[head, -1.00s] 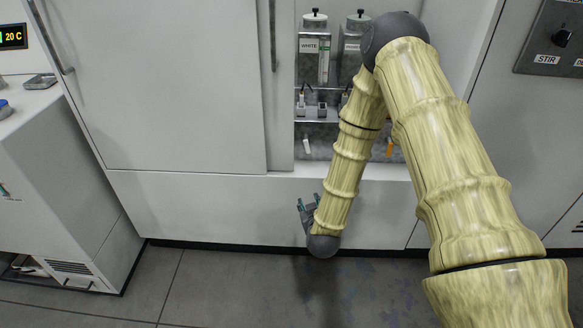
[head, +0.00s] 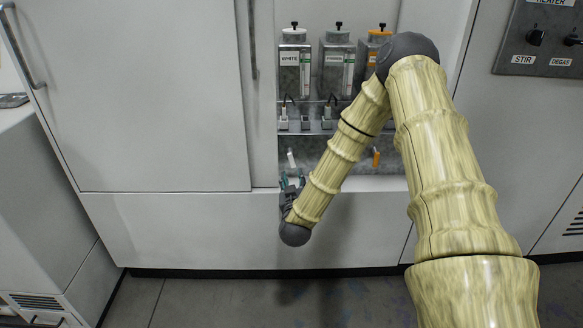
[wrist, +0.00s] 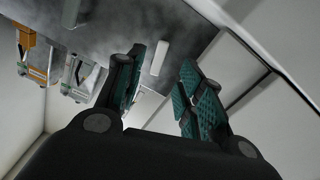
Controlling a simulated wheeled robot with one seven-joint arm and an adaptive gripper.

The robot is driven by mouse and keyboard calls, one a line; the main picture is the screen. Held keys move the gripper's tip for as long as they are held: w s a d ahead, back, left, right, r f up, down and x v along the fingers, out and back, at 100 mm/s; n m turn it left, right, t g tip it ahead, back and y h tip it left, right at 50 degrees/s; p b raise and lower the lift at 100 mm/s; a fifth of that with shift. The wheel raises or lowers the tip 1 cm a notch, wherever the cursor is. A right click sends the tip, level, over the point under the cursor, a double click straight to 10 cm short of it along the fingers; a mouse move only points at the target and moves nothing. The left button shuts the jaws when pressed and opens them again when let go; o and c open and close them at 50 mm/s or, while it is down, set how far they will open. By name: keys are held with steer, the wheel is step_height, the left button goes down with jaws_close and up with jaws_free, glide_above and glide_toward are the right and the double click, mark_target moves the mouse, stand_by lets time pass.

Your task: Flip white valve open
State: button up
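The white valve (head: 291,158) is a small white lever on the grey back panel, below the nozzle shelf and under the WHITE bottle (head: 290,62). In the wrist view the white valve (wrist: 159,62) shows as a pale bar ahead, between the fingertips as seen from there. My gripper (head: 293,181) is just below the lever in the head view, with its teal-padded fingers spread. In the wrist view my gripper (wrist: 163,66) is open and empty. No contact with the lever is visible.
An orange lever (head: 376,157) is on the same panel to the right, beyond my forearm. The shelf (head: 265,116) with small nozzles (head: 305,122) is above. A white ledge (head: 365,183) runs below the recess, and a cabinet door (head: 140,100) stands at left.

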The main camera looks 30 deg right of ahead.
mark_target(293, 164)
steer(key=x, duration=0.8)
steer(key=shift+w+b, duration=0.15)
steer(key=shift+b, duration=0.15)
jaws_close()
